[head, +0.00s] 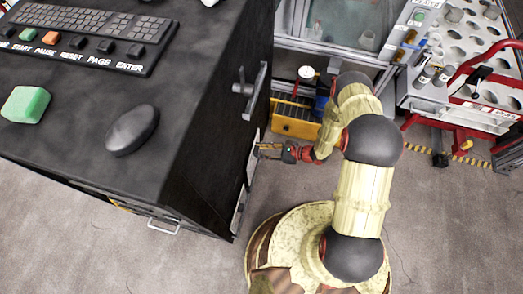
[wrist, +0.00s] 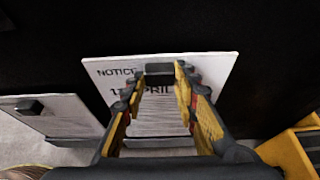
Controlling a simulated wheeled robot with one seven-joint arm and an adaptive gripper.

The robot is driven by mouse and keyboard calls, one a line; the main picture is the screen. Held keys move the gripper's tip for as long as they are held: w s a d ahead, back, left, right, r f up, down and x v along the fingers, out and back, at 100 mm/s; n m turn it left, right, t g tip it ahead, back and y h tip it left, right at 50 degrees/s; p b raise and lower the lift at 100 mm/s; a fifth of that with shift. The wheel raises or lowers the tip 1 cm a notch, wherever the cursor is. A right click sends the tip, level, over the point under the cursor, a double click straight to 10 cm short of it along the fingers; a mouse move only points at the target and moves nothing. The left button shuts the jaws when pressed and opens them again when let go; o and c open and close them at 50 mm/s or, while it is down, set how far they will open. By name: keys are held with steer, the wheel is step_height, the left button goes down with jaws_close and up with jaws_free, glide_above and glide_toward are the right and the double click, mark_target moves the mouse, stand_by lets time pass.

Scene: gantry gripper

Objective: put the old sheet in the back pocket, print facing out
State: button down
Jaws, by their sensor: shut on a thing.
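A white sheet (wrist: 215,75) printed "NOTICE" and a partly covered line ending in "APRIL" stands upright against the dark cabinet side in the wrist view. Its print faces my wrist camera. My gripper (wrist: 160,70) is shut on a dark tab near the sheet's upper middle, and its fingers cover part of the print. In the head view my gripper (head: 270,150) is beside the cabinet's right side, with the sheet seen nearly edge-on (head: 253,158). A second pale panel (wrist: 60,118) with a dark tab stands to the left, its face blank. I cannot make out the pockets.
The black cabinet (head: 215,140) carries a keyboard and buttons on top, and a handle (head: 249,92) sticks out above my gripper. A yellow bin (head: 295,128) stands close behind it. A red-handled cart (head: 470,110) is at the right. Floor lies open in front.

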step_height(320, 180, down, 7)
steer(key=shift+b, duration=0.3)
stand_by(2.5)
steer(key=c, duration=1.3)
jaws_free()
steer(key=shift+f, duration=0.15)
steer(key=v, duration=1.2)
